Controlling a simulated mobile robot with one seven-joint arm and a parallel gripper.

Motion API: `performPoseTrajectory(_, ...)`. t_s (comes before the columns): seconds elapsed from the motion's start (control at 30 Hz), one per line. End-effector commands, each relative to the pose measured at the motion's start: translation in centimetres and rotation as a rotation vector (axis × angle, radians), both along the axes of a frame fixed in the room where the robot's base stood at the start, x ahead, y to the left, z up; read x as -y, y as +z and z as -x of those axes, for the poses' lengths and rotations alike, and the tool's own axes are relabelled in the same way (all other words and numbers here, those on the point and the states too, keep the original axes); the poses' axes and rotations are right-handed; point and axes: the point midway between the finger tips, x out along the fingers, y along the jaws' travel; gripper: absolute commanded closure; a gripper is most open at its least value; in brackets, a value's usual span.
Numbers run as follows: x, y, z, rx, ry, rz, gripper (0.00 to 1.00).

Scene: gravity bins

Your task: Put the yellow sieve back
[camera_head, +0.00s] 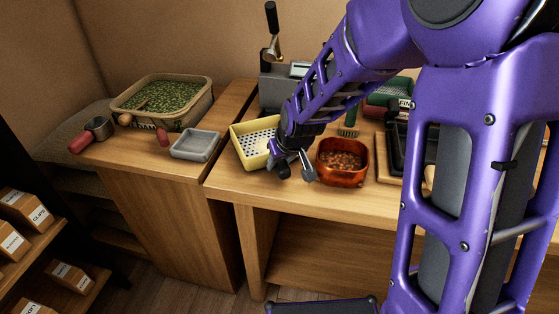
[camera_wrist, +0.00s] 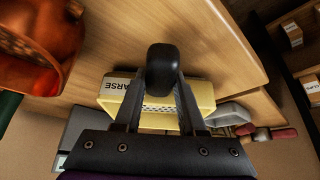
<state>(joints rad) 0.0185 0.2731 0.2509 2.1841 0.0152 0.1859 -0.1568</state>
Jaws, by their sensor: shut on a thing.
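The yellow sieve (camera_head: 241,146) is a square tray with a perforated pale floor, near the left end of the right-hand table. In the wrist view the sieve (camera_wrist: 205,96) lies behind the fingers, and part of a label reading "ARSE" shows on its side. My gripper (camera_head: 293,168) is at the sieve's right front side and shut on it.
A rust-red bowl (camera_head: 342,175) of brown bits stands close right of my gripper. A green sieve (camera_head: 382,98) labelled "FIN" and a green brush (camera_head: 349,122) are behind. A grey tray (camera_head: 196,146) and a bin of green pieces (camera_head: 203,106) are left. Bare tabletop lies in front.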

Motion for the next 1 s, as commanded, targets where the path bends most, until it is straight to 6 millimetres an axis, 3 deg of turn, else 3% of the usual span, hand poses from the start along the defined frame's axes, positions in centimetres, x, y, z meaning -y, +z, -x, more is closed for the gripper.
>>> performPoseTrajectory(0.23, -0.01, -0.36, -0.04, 0.001, 0.0, 0.0, 1.0)
performPoseTrajectory(0.27, -0.02, -0.37, -0.04, 0.001, 0.0, 0.0, 0.59)
performPoseTrajectory(0.4, 0.0, -0.34, -0.03, 0.001, 0.0, 0.0, 0.33)
performPoseTrajectory(0.47, 0.0, -0.34, -0.02, 0.001, 0.0, 0.0, 0.25)
performPoseTrajectory(1.0, 0.12, 0.35, 0.25, 0.0, 0.0, 0.0, 0.25)
